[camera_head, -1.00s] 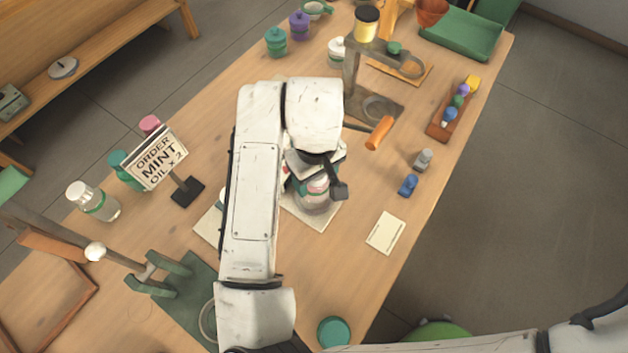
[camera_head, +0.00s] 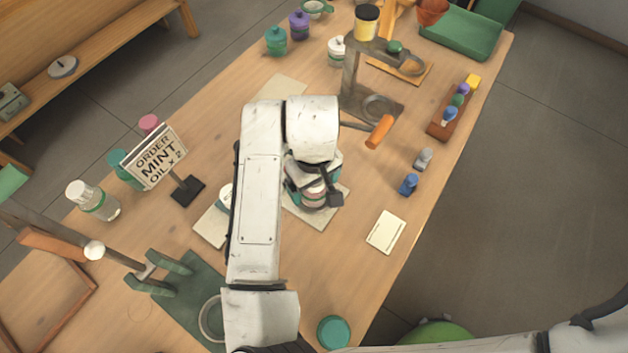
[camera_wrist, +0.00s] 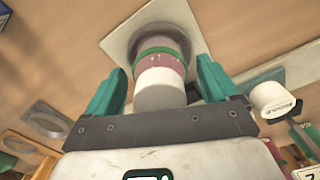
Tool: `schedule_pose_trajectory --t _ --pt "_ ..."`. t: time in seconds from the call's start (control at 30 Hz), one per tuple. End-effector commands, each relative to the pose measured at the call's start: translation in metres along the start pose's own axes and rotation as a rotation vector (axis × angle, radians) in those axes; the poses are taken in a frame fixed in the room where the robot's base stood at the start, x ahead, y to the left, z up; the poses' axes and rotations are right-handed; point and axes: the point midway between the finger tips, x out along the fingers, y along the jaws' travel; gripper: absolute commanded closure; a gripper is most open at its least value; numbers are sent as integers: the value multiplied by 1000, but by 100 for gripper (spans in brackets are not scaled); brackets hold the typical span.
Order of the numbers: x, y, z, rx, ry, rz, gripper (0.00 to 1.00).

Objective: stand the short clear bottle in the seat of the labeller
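A bottle with a white cap, pinkish middle and green band (camera_wrist: 160,88) stands on a pale square mat in the wrist view. It also shows, partly hidden, under my gripper in the head view (camera_head: 313,198). My gripper (camera_wrist: 160,78) is open, with its teal fingers on either side of this bottle and gaps showing. A clear bottle with white cap and green band (camera_head: 93,201) stands at the left of the bench. I cannot tell which bottle is the short clear one. A green stand with a lever and ring (camera_head: 190,290) is at lower left; I cannot tell whether it is the labeller.
A white-capped bottle with a printed label (camera_wrist: 272,100) stands close to my right finger. An order sign (camera_head: 156,157) stands left of my arm. A press-like stand with an orange handle (camera_head: 380,131) is at upper right.

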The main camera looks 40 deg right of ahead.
Motion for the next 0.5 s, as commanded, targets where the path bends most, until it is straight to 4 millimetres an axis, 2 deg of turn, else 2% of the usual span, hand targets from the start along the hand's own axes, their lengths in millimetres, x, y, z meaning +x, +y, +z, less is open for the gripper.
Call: schedule_pose_trajectory --t 0.33,0.5 --pt "-7 0 0 0 2 -1 12" --pt "-34 0 -1 2 4 0 12"
